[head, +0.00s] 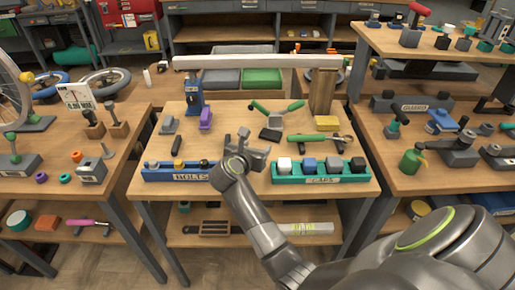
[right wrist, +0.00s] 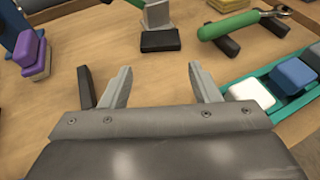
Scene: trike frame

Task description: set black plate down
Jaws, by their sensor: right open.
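A flat black plate (head: 270,134) lies on the middle table, at the foot of the grey stand (head: 275,121) that carries the green-handled bar (head: 276,108). The right wrist view shows the black plate (right wrist: 160,40) ahead of the fingers, against the grey block (right wrist: 157,14); whether it lies under the block or only touches it I cannot tell. My right gripper (head: 246,141) is open, with nothing between its fingers, just on the near side of the plate. The open fingers (right wrist: 161,82) stand apart from the plate. My left gripper is not in view.
The blue BOLTS tray (head: 190,177) and the green CAPS tray (head: 320,180) line the front edge. A wooden post (head: 323,92) stands at back right.

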